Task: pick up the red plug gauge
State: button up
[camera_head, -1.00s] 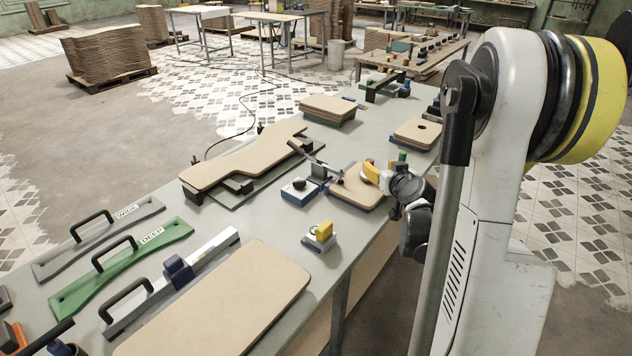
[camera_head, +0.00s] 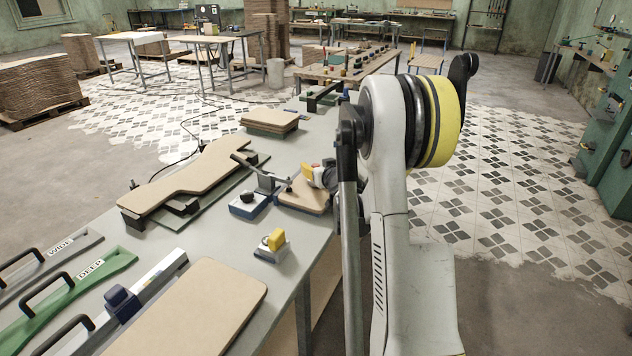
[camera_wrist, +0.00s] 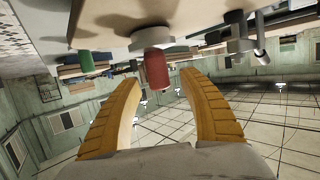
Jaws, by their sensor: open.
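The red plug gauge (camera_wrist: 156,70) shows in the wrist view as a short red cylinder on a pale grey collar. My gripper (camera_wrist: 159,80) is open, with one yellow finger on each side of the gauge. Gaps show between the gauge and both fingers; I cannot tell how deep it sits between them. In the head view my gripper (camera_head: 312,172) is at the far right side of the bench, and the gauge is not clearly made out there.
On the bench (camera_head: 225,245) are a yellow-topped block (camera_head: 273,240), a blue-based block (camera_head: 249,204) and curved boards (camera_head: 195,175). Bare bench lies between them.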

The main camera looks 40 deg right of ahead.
jog(key=shift+r, duration=0.1)
grip_shut()
jog(key=shift+r, duration=0.1)
